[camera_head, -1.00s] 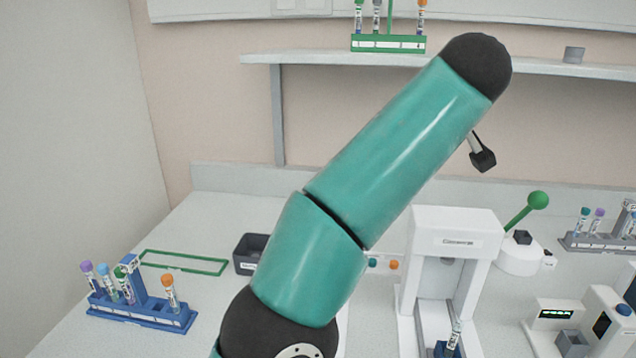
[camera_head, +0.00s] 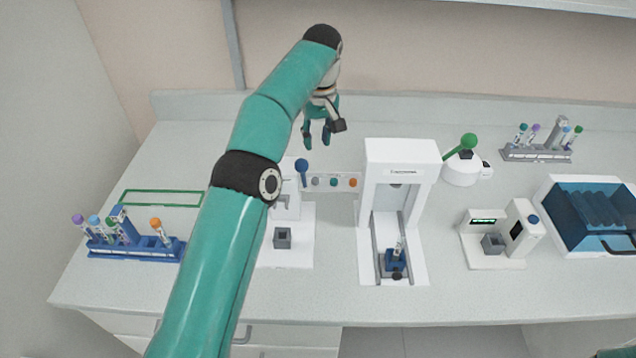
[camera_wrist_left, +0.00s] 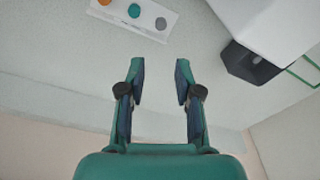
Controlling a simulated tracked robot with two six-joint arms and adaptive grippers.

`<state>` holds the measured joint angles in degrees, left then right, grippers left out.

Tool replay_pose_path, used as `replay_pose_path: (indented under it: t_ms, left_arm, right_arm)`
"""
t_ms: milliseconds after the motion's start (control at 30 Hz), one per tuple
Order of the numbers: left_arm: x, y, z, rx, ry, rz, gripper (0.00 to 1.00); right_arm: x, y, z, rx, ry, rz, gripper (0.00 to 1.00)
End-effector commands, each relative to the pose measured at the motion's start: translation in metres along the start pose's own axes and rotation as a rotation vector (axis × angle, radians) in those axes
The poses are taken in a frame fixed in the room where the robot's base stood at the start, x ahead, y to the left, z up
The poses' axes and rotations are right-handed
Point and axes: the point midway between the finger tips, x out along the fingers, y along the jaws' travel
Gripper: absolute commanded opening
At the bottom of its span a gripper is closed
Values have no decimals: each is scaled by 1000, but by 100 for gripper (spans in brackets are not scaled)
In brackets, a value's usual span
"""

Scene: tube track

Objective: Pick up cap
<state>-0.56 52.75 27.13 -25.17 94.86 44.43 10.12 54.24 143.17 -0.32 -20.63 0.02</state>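Several small round caps lie on a white holder strip (camera_head: 343,190) behind the white press. In the head view a grey cap (camera_head: 316,181), a teal cap (camera_head: 333,182) and an orange cap (camera_head: 352,183) show. The left wrist view shows the teal cap (camera_wrist_left: 134,10) and grey cap (camera_wrist_left: 161,23), with the orange one (camera_wrist_left: 105,3) cut by the top edge. My left gripper (camera_head: 317,146) is open and empty above the back of the bench, behind the strip. Its spread fingers (camera_wrist_left: 160,72) are apart from the caps. My right gripper is out of view.
A white press (camera_head: 399,151) stands right of the strip, holding a tube. A blue tube rack (camera_head: 133,252) is at left, beside a green frame (camera_head: 160,192). Grey rack (camera_head: 536,155) and blue-lidded box (camera_head: 590,215) are at right.

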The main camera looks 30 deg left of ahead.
Motion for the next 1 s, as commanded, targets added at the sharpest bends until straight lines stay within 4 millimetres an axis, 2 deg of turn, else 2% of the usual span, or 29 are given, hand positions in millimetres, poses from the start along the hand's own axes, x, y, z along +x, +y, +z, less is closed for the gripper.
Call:
replay_pose_path:
  t_ms: [33,100,300,667,1000]
  left_arm:
    - [18,-2,1,0,-3,-4,34]
    - [34,-2,1,-3,-2,-3,34]
    - [69,-3,0,-3,-1,-3,34]
    - [96,-3,1,-5,0,-3,34]
    - [136,-3,5,-6,1,-1,34]
  right_arm:
    - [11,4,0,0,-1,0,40]
    - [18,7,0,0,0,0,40]
    - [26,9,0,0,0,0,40]
    - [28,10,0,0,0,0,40]
    - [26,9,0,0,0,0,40]
